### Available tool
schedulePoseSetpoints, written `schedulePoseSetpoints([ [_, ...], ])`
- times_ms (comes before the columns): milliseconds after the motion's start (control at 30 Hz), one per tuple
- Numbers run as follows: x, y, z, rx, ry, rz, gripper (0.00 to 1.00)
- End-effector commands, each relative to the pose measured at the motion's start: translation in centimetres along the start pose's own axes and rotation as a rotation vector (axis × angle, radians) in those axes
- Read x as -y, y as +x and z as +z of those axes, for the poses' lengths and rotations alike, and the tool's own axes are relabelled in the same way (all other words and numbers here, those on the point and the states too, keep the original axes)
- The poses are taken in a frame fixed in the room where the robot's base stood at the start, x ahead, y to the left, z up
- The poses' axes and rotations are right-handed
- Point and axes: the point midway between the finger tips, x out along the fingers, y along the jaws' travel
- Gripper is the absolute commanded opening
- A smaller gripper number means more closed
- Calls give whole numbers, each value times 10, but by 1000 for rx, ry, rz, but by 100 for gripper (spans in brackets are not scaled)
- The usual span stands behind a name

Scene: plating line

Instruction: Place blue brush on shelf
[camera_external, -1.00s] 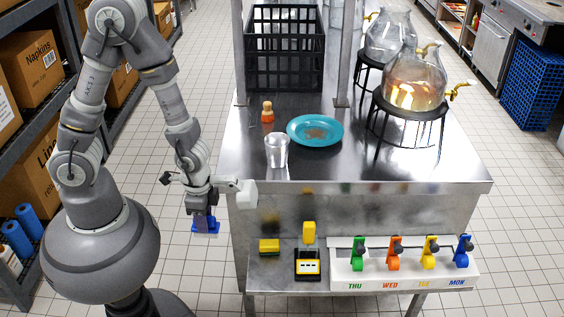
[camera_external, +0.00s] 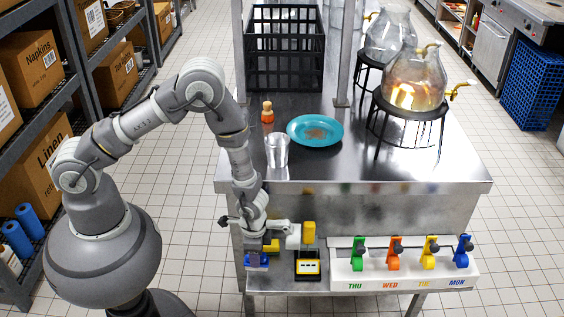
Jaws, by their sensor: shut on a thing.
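The blue brush (camera_external: 257,261) is in my gripper (camera_external: 256,247), which points down and is shut on it. The brush is at the left end of the low steel shelf (camera_external: 320,287), in front of a yellow block (camera_external: 272,246). I cannot tell whether the brush touches the shelf surface. My gripper hides the upper part of the brush and some of the yellow block.
A black and yellow device (camera_external: 307,268) and another yellow item (camera_external: 308,233) are just right of my gripper. A white rack (camera_external: 345,277) with coloured clips fills the shelf's right side. Above are a glass (camera_external: 277,152) and a blue plate (camera_external: 315,130).

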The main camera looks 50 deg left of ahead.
Motion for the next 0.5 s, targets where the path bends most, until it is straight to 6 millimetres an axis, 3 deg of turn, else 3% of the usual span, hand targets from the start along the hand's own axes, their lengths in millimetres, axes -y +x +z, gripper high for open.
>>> schedulePoseSetpoints([
  [100, 4, 3, -19, -2, -1, 0, 6],
  [300, 7, 4, -35, -1, -2, 0, 6],
  [500, 6, 39, -33, 2, 0, 1, 6],
])
